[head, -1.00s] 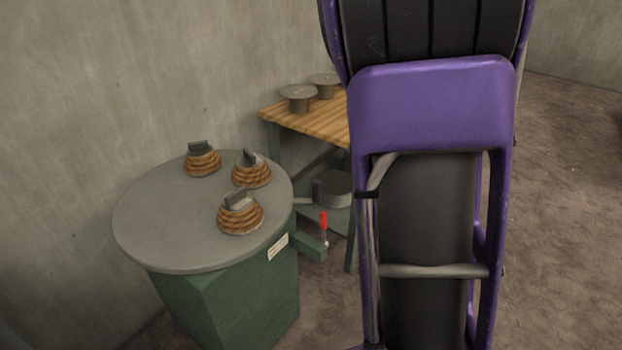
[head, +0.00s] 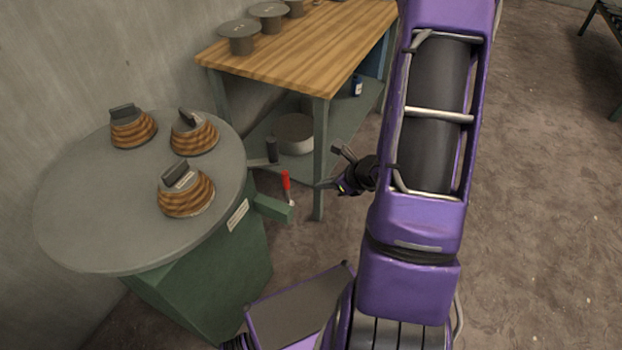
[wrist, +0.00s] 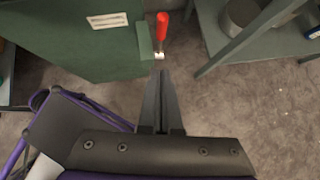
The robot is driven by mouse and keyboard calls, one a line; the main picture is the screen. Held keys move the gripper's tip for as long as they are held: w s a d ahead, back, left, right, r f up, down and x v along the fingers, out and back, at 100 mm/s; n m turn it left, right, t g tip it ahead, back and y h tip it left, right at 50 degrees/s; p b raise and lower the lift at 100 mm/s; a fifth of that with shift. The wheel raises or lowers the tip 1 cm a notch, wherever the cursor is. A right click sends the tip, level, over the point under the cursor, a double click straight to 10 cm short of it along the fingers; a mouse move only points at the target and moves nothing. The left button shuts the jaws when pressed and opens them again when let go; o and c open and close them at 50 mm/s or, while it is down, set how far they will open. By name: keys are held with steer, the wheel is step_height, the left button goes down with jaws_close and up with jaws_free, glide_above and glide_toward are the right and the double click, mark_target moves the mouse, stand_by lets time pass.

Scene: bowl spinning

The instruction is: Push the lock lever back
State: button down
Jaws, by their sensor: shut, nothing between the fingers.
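The lock lever (head: 286,182) has a red handle and stands upright on a green bracket (head: 272,207) at the side of the green base of a round table. In the wrist view the red lever (wrist: 162,27) is at top centre, with a small pale metal part at its foot. My gripper (head: 323,184) is to the right of the lever in the head view, with a visible space between. In the wrist view my gripper's fingers (wrist: 163,76) are together, empty, and point toward the lever's foot. They appear just short of it; I cannot tell whether they touch.
The round grey tabletop (head: 75,215) carries three ringed wooden pieces with dark blocks on top. A wooden workbench (head: 300,50) with a lower shelf (head: 350,120) stands behind; its front leg (head: 319,160) is close to my gripper. Floor (head: 540,200) at right is clear.

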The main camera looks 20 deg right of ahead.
mark_target(288, 184)
steer(key=shift+w+a+r+b+x, duration=0.15)
steer(key=shift+w+r+b+x, duration=0.15)
steer(key=shift+x, duration=1.7)
steer(key=shift+w+a+r+b+x, duration=0.2)
steer(key=shift+w+r+x, duration=0.15)
steer(key=shift+x, duration=1.6)
steer(key=shift+w+a+r+b+x, duration=0.15)
steer(key=shift+w+r+b+x, duration=0.15)
steer(key=shift+x, duration=1.7)
steer(key=shift+w+r, duration=0.1)
